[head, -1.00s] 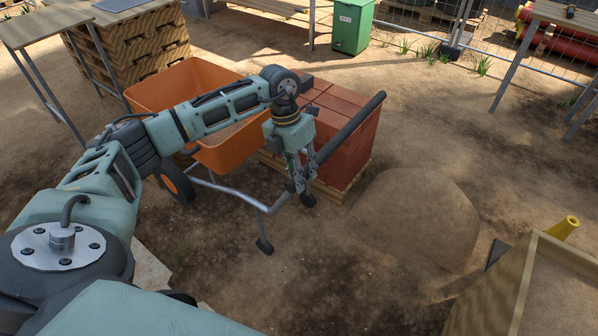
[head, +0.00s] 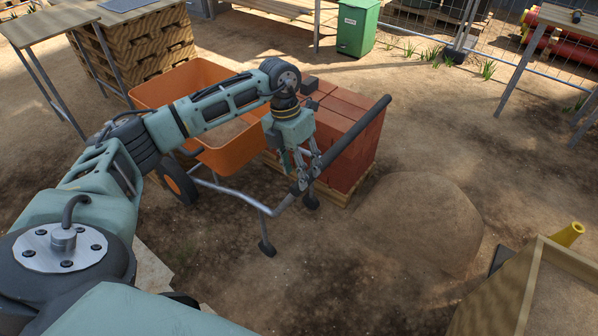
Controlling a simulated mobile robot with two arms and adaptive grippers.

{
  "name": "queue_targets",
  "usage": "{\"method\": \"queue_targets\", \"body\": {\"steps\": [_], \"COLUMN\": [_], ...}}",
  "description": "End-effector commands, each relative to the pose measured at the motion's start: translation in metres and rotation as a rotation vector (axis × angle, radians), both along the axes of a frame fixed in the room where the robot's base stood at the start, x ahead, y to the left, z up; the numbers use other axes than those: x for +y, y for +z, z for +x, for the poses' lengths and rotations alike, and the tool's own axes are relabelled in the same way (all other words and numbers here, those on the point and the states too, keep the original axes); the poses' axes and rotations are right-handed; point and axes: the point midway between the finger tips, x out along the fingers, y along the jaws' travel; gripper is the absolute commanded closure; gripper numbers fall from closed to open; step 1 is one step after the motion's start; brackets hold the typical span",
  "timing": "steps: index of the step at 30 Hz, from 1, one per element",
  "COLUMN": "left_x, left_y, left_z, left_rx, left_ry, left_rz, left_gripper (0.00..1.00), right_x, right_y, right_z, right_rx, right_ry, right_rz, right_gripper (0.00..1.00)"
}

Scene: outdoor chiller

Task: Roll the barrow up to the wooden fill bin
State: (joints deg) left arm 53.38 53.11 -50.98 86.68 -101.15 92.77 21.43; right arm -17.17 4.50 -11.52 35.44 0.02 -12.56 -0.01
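The barrow has an orange tub (head: 238,152), a dark wheel and a grey tube frame, and stands left of centre in the head view. Its long handle with a dark grip (head: 360,128) slants up to the right. My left gripper (head: 307,178) points down onto this handle, and its fingers appear shut around the bar. My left arm hides part of the tub. A wooden-walled bin (head: 499,292) with a sandy inside is cut off at the bottom right and is apart from the barrow. My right gripper is not in view.
Red bricks (head: 352,138) on a pallet stand close behind the handle. A low earth mound (head: 425,222) lies between the barrow and the bin. A yellow tube end (head: 567,234) is beside the bin. A green box (head: 357,27) and tables stand farther back.

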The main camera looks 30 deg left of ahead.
Motion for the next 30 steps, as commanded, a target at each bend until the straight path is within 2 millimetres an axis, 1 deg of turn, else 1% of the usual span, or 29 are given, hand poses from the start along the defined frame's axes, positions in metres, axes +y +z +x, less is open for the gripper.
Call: {"method": "queue_targets", "body": {"steps": [1, 6, 9, 13, 18, 30], "left_x": [0.004, 0.010, 0.013, 0.017, 0.020, 0.020], "left_y": [0.013, 0.050, 0.070, 0.090, 0.102, 0.104], "left_z": [0.002, 0.003, 0.003, 0.004, 0.003, 0.003], "left_rx": [-0.009, -0.012, -0.012, -0.012, -0.010, -0.009], "left_ry": [0.005, 0.004, 0.003, 0.003, 0.003, 0.002], "left_rz": [0.002, 0.001, -0.001, -0.001, -0.001, -0.002], "left_gripper": [0.57, 0.57, 0.57, 0.57, 0.57, 0.57], "right_x": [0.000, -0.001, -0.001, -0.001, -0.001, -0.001], "right_y": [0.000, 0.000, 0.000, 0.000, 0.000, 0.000], "right_z": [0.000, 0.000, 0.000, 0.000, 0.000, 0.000], "right_rx": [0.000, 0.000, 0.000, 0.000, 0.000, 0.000], "right_ry": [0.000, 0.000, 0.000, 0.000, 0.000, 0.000], "right_rz": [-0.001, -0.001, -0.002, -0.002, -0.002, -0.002], "right_gripper": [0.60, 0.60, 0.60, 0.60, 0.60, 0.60]}}
